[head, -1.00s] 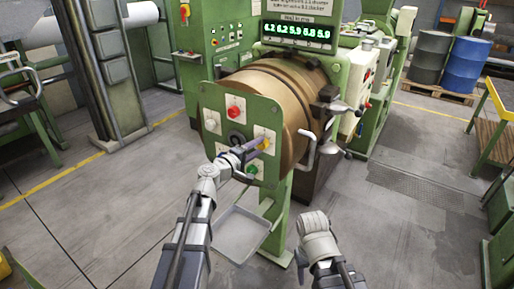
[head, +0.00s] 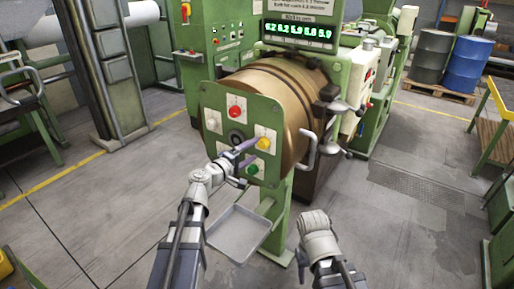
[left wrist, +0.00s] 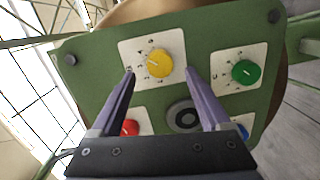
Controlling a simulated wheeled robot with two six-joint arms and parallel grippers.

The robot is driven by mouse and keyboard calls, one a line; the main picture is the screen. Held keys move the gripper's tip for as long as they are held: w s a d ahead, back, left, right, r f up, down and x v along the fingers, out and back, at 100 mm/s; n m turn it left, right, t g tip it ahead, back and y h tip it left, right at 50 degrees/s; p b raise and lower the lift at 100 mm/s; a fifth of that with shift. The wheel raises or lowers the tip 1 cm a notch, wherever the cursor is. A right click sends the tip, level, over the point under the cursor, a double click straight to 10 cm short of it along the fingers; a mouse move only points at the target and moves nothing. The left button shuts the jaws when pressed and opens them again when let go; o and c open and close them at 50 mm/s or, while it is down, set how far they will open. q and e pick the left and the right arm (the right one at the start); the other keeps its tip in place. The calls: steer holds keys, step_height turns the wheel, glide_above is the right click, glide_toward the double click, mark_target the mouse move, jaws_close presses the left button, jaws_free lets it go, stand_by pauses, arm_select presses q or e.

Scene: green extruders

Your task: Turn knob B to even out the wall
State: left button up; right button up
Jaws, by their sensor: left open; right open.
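The green panel (head: 216,95) carries red (head: 235,112), yellow (head: 264,143) and green (head: 252,170) knobs on white plates. The left wrist view shows the yellow knob (left wrist: 159,63), green knob (left wrist: 246,72), red knob (left wrist: 129,128) and part of a blue knob (left wrist: 243,131). Their letters are too small to read, so I cannot tell which is B. My left gripper (left wrist: 160,72) is open and empty, facing the yellow knob, its fingertips at either side in that view. My right gripper (head: 315,222) is low right, away from the panel; its fingertips are unclear.
A green digital display (head: 297,30) shows a row of wall readings, blurred. A bronze drum (head: 285,95) with handles (head: 308,150) is behind the panel. A grey tray (head: 240,232) sits below.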

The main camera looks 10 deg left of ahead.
arm_select(q)
steer(key=shift+v, duration=2.15)
steer(key=s+d+f+m+g, duration=0.5)
steer(key=s+d+f, duration=0.1)
steer(key=d+f, duration=0.15)
steer(key=s+d+f+m+g, duration=0.5)
steer(key=d+f, duration=0.1)
steer(key=d, duration=0.3)
steer(key=s+a+f+m+g+y, duration=0.1)
steer(key=s+f+m+g+y, duration=0.1)
steer(key=s, duration=0.4)
steer(key=s+a+f+m+g+y, duration=0.2)
steer(key=s+f+m+g+y, duration=0.1)
steer(key=s+y, duration=0.4)
steer(key=shift+s+a+f+g, duration=0.2)
steer(key=shift+s+f+g, duration=0.15)
steer(key=shift+f, duration=0.55)
steer(key=shift+w, duration=0.1)
